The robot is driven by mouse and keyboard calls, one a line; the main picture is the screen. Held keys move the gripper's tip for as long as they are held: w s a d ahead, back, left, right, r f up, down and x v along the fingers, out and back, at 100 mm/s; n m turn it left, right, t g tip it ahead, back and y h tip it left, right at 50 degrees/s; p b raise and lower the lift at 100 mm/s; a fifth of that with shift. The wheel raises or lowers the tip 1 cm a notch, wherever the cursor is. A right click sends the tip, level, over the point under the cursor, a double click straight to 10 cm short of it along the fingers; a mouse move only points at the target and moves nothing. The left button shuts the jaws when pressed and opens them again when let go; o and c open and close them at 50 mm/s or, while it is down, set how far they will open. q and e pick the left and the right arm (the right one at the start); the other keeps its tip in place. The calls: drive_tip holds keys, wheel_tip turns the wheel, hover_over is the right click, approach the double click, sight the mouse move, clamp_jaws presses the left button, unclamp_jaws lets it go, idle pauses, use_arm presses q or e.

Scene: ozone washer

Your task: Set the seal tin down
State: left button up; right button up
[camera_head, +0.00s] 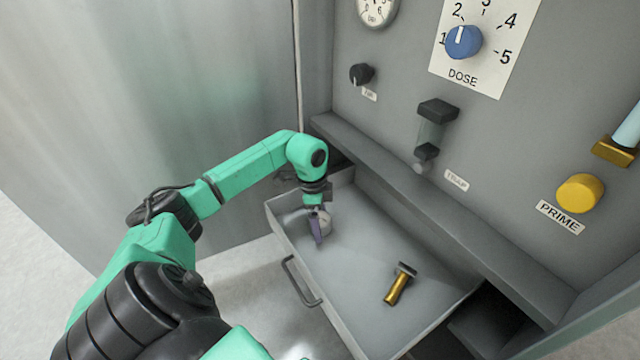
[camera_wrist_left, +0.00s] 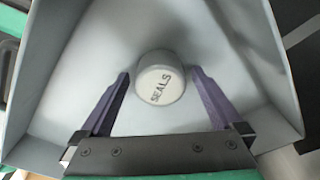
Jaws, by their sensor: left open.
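The seal tin (camera_wrist_left: 161,80), a round pale grey tin marked SEALS, stands in the open drawer (camera_wrist_left: 90,40) in the left wrist view. My left gripper (camera_wrist_left: 160,72) is open, with one purple finger on each side of the tin and a visible gap to both. In the head view my left gripper (camera_head: 318,228) reaches down into the far left part of the drawer (camera_head: 365,258), largely covering the tin there. My right gripper is not in view.
A brass piece with a dark crosspiece (camera_head: 398,286) lies in the drawer's near right part. The drawer has a dark handle (camera_head: 300,281) in front. A grey ledge (camera_head: 440,215) runs above it, below the panel with the blue dose knob (camera_head: 463,41) and yellow prime button (camera_head: 579,193).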

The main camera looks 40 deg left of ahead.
use_arm(q)
wheel_tip(320, 180, up, 12)
drive_tip(key=a+p, duration=0.1)
drive_tip(key=p, duration=0.3)
drive_tip(key=shift+s+p, duration=0.3)
drive_tip(key=shift+s, duration=0.1)
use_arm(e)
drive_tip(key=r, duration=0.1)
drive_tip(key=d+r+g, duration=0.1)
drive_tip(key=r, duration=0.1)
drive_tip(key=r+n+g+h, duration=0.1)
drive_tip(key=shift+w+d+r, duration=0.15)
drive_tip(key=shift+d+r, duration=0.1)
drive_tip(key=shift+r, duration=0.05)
use_arm(q)
drive_tip(key=shift+a, duration=0.1)
